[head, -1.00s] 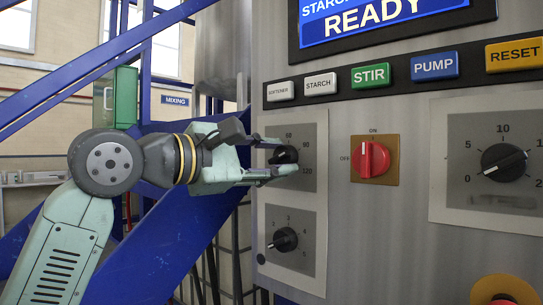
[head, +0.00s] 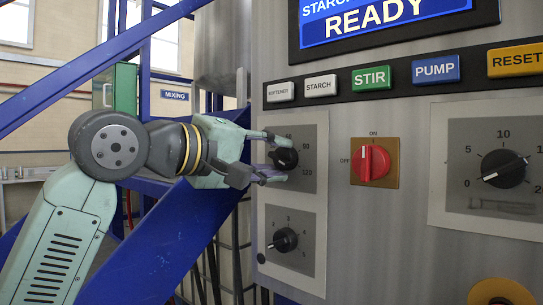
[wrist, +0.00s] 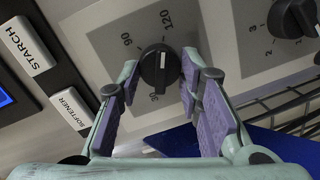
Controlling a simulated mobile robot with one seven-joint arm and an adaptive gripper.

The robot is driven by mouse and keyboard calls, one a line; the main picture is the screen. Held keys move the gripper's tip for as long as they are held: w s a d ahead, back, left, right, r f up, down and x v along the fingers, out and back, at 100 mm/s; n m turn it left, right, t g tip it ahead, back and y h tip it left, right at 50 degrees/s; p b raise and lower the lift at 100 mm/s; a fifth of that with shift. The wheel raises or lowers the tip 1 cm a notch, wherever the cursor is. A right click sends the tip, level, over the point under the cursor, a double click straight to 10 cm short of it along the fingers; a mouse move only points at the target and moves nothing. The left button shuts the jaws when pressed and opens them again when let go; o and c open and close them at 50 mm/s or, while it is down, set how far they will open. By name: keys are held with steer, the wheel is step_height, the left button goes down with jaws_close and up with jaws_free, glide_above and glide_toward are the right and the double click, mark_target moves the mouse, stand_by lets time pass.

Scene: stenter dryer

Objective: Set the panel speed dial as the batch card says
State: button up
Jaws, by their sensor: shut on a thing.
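My gripper (head: 283,159) is shut on a black dial (head: 284,158) on the upper left grey plate of the panel, one finger above it and one below. This dial also shows in the wrist view (wrist: 160,66), between the two fingers, with a white pointer mark and the numbers 30, 90 and 120 around it. A second black dial (head: 285,239), numbered about 2 to 5, sits below it. A larger black dial (head: 503,168) at the right has a scale with 0, 5 and 10; its white pointer lies near 0. I see no batch card.
A red OFF/ON switch (head: 371,162) sits between the dials. A row of push buttons, including STIR (head: 371,78) and RESET (head: 516,60), runs above, under a READY screen (head: 390,18). Blue beams (head: 165,245) stand left of the panel, close to my arm.

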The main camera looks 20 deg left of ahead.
steer(key=shift+m, duration=0.5)
steer(key=o, duration=1.2)
steer(key=shift+c, duration=0.2)
steer(key=v, duration=1.2)
steer(key=shift+d+r, duration=0.1)
